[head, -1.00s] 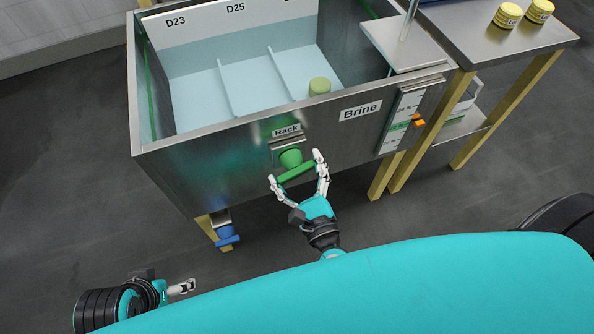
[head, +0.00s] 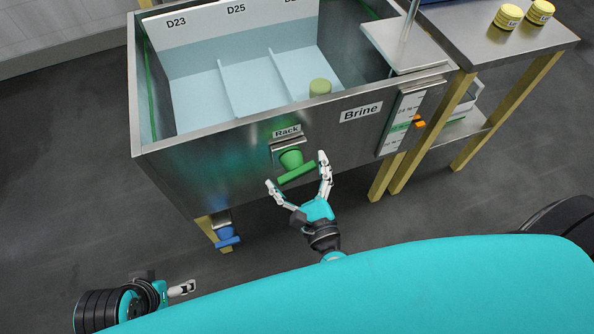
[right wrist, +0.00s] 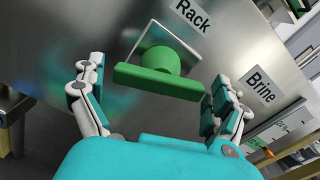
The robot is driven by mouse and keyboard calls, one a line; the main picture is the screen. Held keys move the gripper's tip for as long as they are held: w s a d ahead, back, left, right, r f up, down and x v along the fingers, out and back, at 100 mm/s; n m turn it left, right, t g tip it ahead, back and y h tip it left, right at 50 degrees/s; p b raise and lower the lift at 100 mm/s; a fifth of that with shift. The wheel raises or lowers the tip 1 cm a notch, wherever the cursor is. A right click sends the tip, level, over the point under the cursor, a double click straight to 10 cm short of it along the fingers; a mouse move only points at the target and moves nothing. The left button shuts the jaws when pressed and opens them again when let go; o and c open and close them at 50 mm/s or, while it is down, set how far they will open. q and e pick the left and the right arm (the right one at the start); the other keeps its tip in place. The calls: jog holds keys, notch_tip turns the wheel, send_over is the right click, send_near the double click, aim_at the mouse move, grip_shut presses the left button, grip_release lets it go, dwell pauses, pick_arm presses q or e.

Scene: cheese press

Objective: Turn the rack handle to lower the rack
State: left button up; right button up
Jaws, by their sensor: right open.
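The green rack handle (head: 296,172) sticks out from the front of the steel brine tank (head: 220,160), under the "Rack" label (head: 286,131). Its crossbar is tilted, right end higher in the head view. My right gripper (head: 297,172) is open, with one finger beyond each end of the crossbar. In the right wrist view the handle (right wrist: 158,74) lies between the spread fingers, and I see no grip on it. My left gripper (head: 182,288) is low at the left, away from the tank; its opening is unclear.
In the tank are compartments marked D23 and D25 and a yellow-green cheese (head: 320,87). A blue handle (head: 227,236) sits low at the tank's left leg. A scale with an orange marker (head: 418,121) is at the tank's right.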

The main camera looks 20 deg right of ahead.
jog(key=s, duration=1.1)
jog(key=shift+s+d, duration=0.2)
jog(key=shift+s, duration=0.2)
